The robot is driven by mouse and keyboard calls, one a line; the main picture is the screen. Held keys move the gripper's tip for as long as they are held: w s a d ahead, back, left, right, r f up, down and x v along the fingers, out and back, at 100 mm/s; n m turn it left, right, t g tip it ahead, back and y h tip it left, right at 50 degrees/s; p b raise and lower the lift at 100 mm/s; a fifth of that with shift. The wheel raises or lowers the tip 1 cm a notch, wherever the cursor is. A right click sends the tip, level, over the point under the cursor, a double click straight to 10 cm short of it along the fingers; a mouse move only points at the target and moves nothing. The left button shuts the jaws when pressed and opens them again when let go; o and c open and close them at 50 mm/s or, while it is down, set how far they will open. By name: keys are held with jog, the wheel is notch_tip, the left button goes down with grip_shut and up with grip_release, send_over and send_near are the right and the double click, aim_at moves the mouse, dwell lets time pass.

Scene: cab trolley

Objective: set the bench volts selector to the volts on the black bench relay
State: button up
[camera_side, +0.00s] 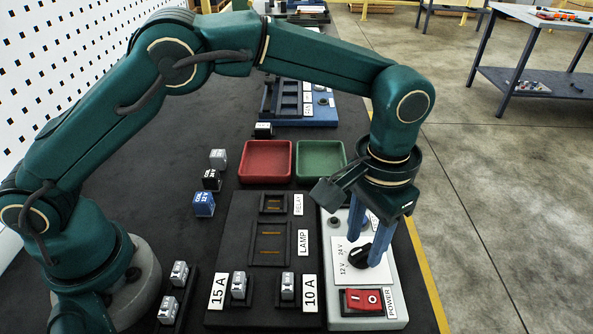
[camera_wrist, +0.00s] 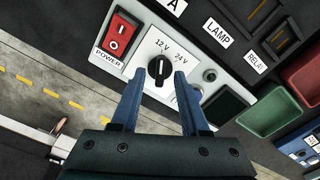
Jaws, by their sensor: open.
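The volts selector is a black knob (camera_side: 358,257) on a white plate marked 12 V and 24 V. In the wrist view the knob (camera_wrist: 158,69) carries a pale line that looks nearer the 12 V mark, but I cannot be sure. My gripper (camera_side: 364,251) is open, pointing down, with its blue fingers on either side of the knob. In the wrist view the fingertips (camera_wrist: 158,74) flank it; I cannot tell if they touch. The black relay (camera_side: 211,180) stands on the dark bench at left, between a grey and a blue one; its print is too small to read.
A red power switch (camera_side: 362,301) sits just in front of the selector. The RELAY socket (camera_side: 273,204) and LAMP socket (camera_side: 270,243) look empty. Red (camera_side: 266,161) and green (camera_side: 321,161) trays lie behind. Fuses stand in the 15 A and 10 A holders. A blue relay (camera_side: 204,204) stands left.

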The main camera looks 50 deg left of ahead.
jog(key=shift+f, duration=0.6)
grip_shut()
jog(key=m, duration=1.1)
jog(key=shift+a+m, duration=0.1)
jog(key=shift+m, duration=0.3)
dwell(0.3)
grip_release()
